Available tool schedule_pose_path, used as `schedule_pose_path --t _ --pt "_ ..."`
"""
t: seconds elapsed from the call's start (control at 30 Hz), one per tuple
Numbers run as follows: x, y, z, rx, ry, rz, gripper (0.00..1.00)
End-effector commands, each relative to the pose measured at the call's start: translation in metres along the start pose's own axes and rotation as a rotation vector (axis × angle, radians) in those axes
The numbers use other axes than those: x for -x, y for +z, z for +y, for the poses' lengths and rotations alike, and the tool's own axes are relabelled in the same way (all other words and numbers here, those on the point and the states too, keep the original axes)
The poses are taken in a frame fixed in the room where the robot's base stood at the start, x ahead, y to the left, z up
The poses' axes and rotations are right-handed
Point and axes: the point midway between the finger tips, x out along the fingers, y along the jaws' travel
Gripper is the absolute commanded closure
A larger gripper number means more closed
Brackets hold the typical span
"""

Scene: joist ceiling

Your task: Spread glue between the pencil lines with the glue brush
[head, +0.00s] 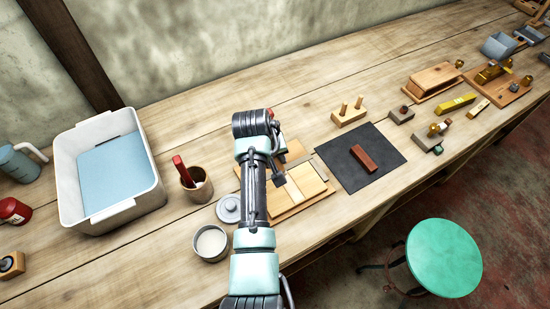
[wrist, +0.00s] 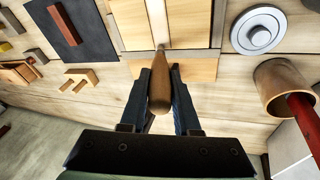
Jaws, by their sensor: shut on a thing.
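My gripper (wrist: 160,76) is shut on the brown wooden handle of the glue brush (wrist: 160,97) in the wrist view. The brush points toward a pale strip (wrist: 157,18) on the wooden board (wrist: 199,68). Its bristles cannot be made out, so I cannot tell if they touch the board. In the head view my gripper (head: 279,178) is over the board (head: 308,200), and my arm hides part of it. A pot of white glue (head: 211,242) stands open left of my arm, with its grey lid (head: 229,208) beside it. I cannot make out separate pencil lines.
A wooden cup (head: 194,190) with a red-handled tool stands left of the board. A white tub (head: 75,190) is farther left. A dark mat (head: 343,172) with a reddish block (head: 364,158) lies right of the board. A two-pegged wooden block (head: 349,116) stands behind.

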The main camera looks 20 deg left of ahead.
Motion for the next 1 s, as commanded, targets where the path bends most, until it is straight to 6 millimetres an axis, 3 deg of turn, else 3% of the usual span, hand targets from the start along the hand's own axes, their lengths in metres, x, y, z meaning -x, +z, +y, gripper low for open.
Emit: schedule_pose_path --t 0.7,1.0 --pt "0.062 -0.021 0.026 -0.005 0.001 -0.001 1.00" --pt "0.072 -0.024 0.030 -0.006 0.002 -0.001 1.00"
